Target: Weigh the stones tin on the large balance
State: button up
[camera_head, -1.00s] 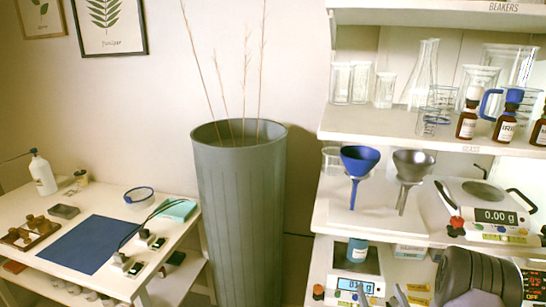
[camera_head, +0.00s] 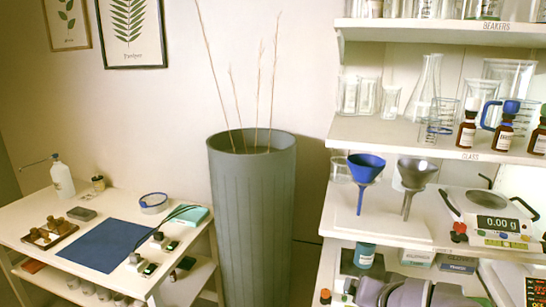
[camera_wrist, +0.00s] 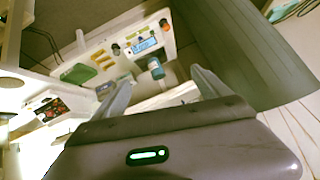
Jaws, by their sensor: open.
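A teal-and-white tin (camera_head: 364,255) stands on the lower shelf; its label is too small to read, so I cannot confirm it is the stones tin. In the wrist view the tin (camera_wrist: 156,69) is beside a balance with a blue-lit display (camera_wrist: 145,44). My gripper (camera_wrist: 161,75) is open, its fingers apart and pointing towards the tin, with nothing clearly between them. Another balance (camera_head: 492,222) reads 0.00 g on the shelf above, its pan empty. I cannot tell which balance is the large one.
Blue funnel (camera_head: 364,168) and grey funnel (camera_head: 415,172) stand above the tin. Brown bottles (camera_head: 467,128) and glassware line the upper shelf (camera_head: 400,133). A tall grey bin (camera_head: 250,220) stands left of the shelves. A side table has a blue mat (camera_head: 105,243).

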jog(key=s+a+g+y, duration=0.1)
jog(key=s+a, duration=0.4)
jog(key=s, duration=0.3)
jog(key=s+a+r+g+y, duration=0.1)
jog(key=s+a, duration=0.3)
jog(key=s, duration=0.5)
jog(key=shift+s+a+n+g+y, duration=0.2)
jog(key=shift+a+n+g+y, duration=0.15)
jog(key=shift+g+y, duration=0.4)
